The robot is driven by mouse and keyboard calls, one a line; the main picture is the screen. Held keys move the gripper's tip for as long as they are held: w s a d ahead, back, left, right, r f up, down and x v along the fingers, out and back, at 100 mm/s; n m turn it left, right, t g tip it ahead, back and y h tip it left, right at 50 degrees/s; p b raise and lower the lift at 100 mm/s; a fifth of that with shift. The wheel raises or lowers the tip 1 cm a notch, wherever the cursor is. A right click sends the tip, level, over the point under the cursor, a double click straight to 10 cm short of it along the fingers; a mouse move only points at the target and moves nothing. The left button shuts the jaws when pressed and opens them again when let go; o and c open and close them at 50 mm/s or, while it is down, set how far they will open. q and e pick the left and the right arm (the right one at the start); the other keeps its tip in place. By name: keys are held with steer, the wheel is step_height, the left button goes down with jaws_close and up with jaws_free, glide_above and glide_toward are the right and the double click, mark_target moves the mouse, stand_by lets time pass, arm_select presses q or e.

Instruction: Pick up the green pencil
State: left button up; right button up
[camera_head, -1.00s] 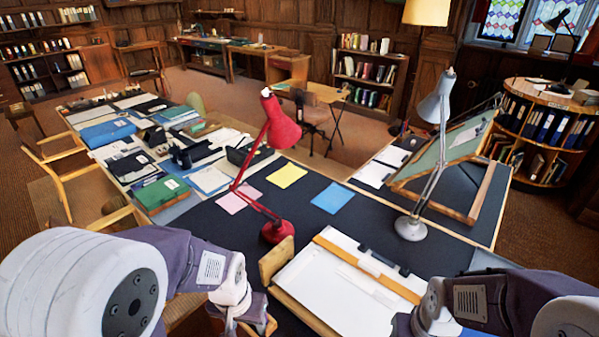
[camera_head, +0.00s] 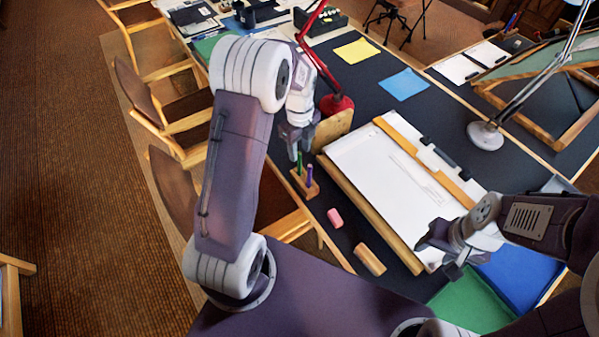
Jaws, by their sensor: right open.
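The green pencil (camera_head: 299,161) stands upright in a small wooden holder (camera_head: 312,192) near the left edge of the dark desk. A purple pencil (camera_head: 310,174) stands beside it in the same holder. My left gripper (camera_head: 296,150) points down just above the holder, with its fingertips close to the top of the green pencil. Whether its fingers touch or enclose the pencil cannot be told, as they are small and seen from above. My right gripper (camera_head: 452,268) is open and empty over the lower right corner of the drawing board.
A drawing board (camera_head: 375,165) with white paper lies right of the holder. A pink eraser (camera_head: 335,218) and a wooden block (camera_head: 370,259) lie in front. A red lamp (camera_head: 337,104) stands behind. Green (camera_head: 470,303) and blue (camera_head: 520,275) trays or sheets lie at right.

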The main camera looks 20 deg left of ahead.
mark_target(299, 165)
arm_select(q)
steer(key=shift+s, duration=0.2)
step_height(299, 165, down, 2)
steer(key=shift+s+d+f, duration=0.1)
steer(key=shift+d+f, duration=0.05)
steer(key=shift+f, duration=0.1)
steer(key=shift+w+f, duration=0.25)
steer(key=shift+f, duration=0.25)
step_height(299, 165, down, 5)
steer(key=shift+s+r, duration=0.1)
steer(key=shift+r, duration=0.05)
steer(key=shift+f, duration=0.2)
jaws_close()
